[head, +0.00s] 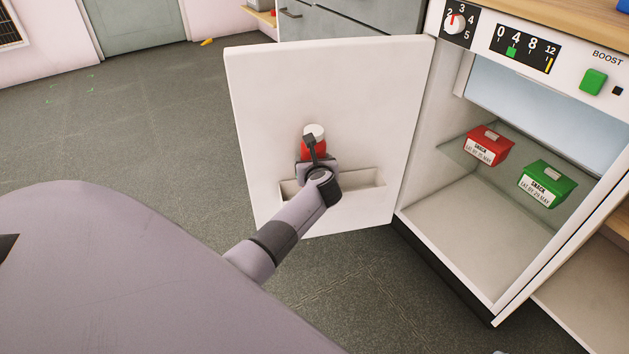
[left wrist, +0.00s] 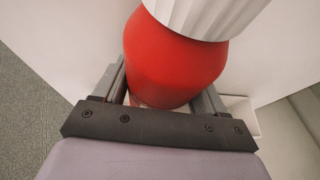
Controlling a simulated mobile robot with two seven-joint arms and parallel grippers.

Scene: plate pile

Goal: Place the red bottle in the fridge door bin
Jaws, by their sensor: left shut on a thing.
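The red bottle (head: 313,148) with a white cap stands upright in front of the open fridge door's inner face in the head view. It fills the middle of the left wrist view (left wrist: 173,62). My left gripper (head: 315,160) is shut on the bottle, with one finger on each side of it in the left wrist view (left wrist: 165,95). The door bin (head: 372,184) is a shallow white trough on the lower door, partly hidden by my left arm. The bottle is at or just above the bin; its base is hidden. My right gripper is not in view.
The fridge door (head: 262,90) stands wide open. Inside the fridge, a red snack box (head: 487,146) and a green snack box (head: 545,184) sit on the glass shelf. Dials and a green button (head: 593,82) are on the top panel. Grey floor (head: 130,130) is clear at left.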

